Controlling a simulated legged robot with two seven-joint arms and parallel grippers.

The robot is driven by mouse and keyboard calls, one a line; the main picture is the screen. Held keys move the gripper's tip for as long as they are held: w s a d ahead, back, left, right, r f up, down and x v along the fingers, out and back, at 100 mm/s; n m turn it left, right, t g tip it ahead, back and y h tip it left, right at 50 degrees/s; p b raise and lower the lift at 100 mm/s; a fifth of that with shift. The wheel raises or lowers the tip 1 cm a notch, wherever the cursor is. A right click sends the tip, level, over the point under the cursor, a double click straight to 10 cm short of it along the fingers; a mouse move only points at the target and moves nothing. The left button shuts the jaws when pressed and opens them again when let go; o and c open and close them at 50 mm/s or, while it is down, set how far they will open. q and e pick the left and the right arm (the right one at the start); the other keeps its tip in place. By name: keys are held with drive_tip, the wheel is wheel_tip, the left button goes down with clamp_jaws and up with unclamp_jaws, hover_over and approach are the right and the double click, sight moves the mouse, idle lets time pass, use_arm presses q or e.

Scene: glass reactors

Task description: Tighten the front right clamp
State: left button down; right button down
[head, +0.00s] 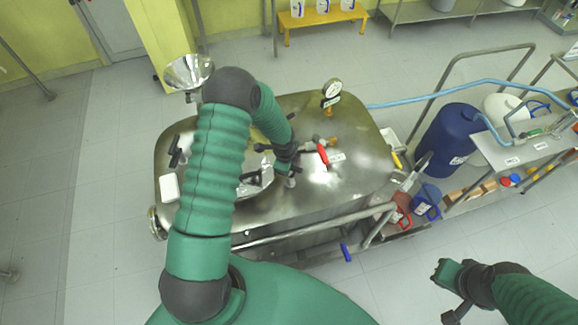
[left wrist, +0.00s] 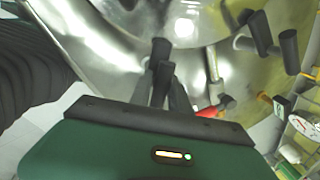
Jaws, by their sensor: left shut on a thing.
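The reactor (head: 345,185) is a shiny steel vessel with a round manway lid, partly hidden by my left arm. My left gripper (head: 284,168) reaches down at the right side of the lid. In the left wrist view my left gripper (left wrist: 163,92) is shut on the black handle of a clamp (left wrist: 161,48) at the lid's rim. Another clamp with black handles (left wrist: 268,42) stands to its right in that view. A black-handled clamp (head: 178,152) shows left of my arm in the head view. My right gripper (head: 449,290) is open and empty at the lower right, away from the reactor.
A steel rail (head: 315,222) runs along the front. A blue drum (head: 447,138) stands to the right.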

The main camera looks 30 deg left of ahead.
use_arm(q)
drive_tip(key=shift+a, duration=0.1)
idle(0.4)
drive_tip(key=c, duration=1.4)
unclamp_jaws()
drive_tip(key=shift+c, duration=0.2)
drive_tip(key=shift+o, duration=1)
drive_tip(key=shift+f, duration=0.1)
drive_tip(key=shift+s, duration=0.1)
drive_tip(key=shift+r, duration=0.3)
wheel_tip(320, 180, up, 16)
drive_tip(key=s, duration=0.3)
drive_tip(key=shift+d+f+b, duration=0.15)
drive_tip(key=shift+d+b, duration=0.2)
drive_tip(key=shift+b, duration=0.05)
